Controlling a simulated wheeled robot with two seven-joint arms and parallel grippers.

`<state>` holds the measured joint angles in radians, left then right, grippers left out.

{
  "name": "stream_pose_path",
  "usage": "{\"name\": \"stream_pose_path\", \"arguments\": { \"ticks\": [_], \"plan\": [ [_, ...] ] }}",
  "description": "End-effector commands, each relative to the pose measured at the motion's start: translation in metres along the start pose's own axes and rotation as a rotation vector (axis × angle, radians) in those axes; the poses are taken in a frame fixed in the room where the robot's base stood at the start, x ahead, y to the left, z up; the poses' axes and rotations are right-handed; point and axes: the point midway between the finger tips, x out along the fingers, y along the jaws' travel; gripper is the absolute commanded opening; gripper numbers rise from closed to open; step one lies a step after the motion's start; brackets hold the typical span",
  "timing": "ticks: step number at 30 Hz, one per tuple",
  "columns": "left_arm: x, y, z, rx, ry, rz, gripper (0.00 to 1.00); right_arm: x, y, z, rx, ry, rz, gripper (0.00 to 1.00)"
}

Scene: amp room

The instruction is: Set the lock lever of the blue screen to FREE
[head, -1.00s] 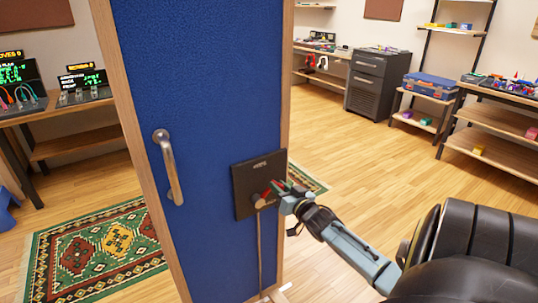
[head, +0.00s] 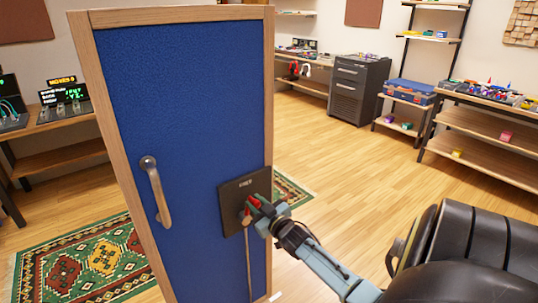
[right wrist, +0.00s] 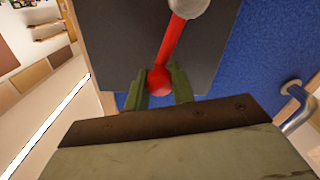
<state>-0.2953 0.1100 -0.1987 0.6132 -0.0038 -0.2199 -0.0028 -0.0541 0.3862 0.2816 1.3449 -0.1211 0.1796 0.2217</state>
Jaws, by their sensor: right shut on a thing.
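The blue screen (head: 185,110) is a tall wood-framed panel in the middle of the head view. A black plate (head: 232,192) is fixed low on its right side. The red lock lever (head: 253,201) sits on this plate; in the right wrist view the lever (right wrist: 168,50) runs from a grey pivot (right wrist: 188,7) to a round red knob. My right gripper (head: 262,204) is at the lever, and its fingers (right wrist: 162,92) are shut around the knob. The plate's lettering is too small to read. My left gripper is not in view.
A metal handle (head: 155,190) sticks out on the screen's left side. A patterned rug (head: 95,262) lies behind the screen. Shelves (head: 490,150) and a dark cabinet (head: 358,88) stand at the back right. The wooden floor (head: 370,190) between is clear.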

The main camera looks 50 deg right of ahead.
Motion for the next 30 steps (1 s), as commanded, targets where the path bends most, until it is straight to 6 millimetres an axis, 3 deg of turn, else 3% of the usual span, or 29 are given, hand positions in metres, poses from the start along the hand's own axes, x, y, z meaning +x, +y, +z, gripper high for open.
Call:
{"name": "stream_pose_path", "arguments": {
  "ticks": [7,18,19,23,24,30],
  "plan": [
    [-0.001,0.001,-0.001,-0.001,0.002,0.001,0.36,0.006,-0.012,-0.003,-0.045,0.001,-0.015,0.00],
    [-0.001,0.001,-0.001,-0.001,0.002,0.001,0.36,0.006,-0.013,-0.003,-0.051,0.001,-0.017,0.00],
    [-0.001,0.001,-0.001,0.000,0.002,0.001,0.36,0.006,-0.013,-0.003,-0.051,0.001,-0.017,0.25],
    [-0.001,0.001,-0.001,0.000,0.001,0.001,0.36,0.006,-0.013,-0.004,-0.049,0.002,-0.017,0.42],
    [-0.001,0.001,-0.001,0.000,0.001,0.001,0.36,0.006,-0.013,-0.004,-0.049,0.003,-0.017,0.46],
    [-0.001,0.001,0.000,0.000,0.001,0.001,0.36,0.006,-0.013,-0.004,-0.047,0.004,-0.016,0.46]
  ]
}}
